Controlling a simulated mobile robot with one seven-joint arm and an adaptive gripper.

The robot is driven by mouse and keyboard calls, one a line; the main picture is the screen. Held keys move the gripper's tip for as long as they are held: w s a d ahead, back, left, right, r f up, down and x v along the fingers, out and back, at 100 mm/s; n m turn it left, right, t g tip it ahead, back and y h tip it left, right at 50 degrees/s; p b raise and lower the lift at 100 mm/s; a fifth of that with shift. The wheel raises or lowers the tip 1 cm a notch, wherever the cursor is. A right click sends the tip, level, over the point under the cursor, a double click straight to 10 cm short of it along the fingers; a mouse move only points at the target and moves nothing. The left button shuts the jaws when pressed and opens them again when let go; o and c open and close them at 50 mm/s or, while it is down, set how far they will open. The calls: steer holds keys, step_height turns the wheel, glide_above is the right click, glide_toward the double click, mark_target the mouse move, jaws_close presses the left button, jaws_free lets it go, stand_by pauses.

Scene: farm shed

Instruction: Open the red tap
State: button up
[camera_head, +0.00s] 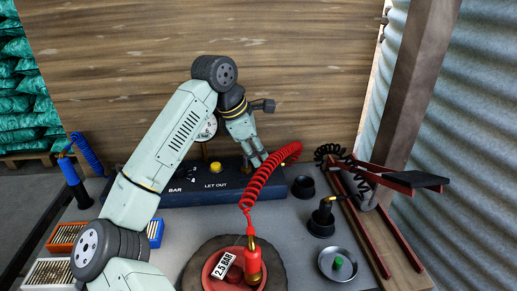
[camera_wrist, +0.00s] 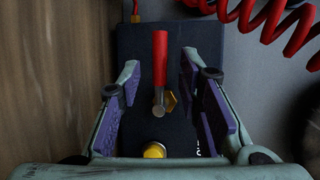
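In the wrist view the red tap (camera_wrist: 160,55) shows as a long red lever on a dark box (camera_wrist: 140,38), with a round grey end and a brass part beside it. My gripper (camera_wrist: 159,72) is open, with one purple-padded finger on each side of the lever and a gap to both. In the head view my gripper (camera_head: 258,163) is over the right part of the dark box (camera_head: 215,188), which is marked "BAR" and "LET OUT". There the red lever is hidden behind my fingers. A yellow knob (camera_head: 216,168) on the box also shows in the wrist view (camera_wrist: 154,150).
A red coiled hose (camera_head: 262,184) runs from the box's right end to a red bottle (camera_head: 252,268) near a "2.5 BAR" label (camera_head: 224,265). A gauge (camera_head: 207,129) stands behind my arm. A black cup (camera_head: 303,187) and metal dish (camera_head: 338,264) are at right. A wooden wall (camera_head: 310,70) is behind.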

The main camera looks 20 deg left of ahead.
steer(key=shift+f, duration=0.1)
steer(key=shift+c, duration=0.3)
jaws_close()
stand_by(0.6)
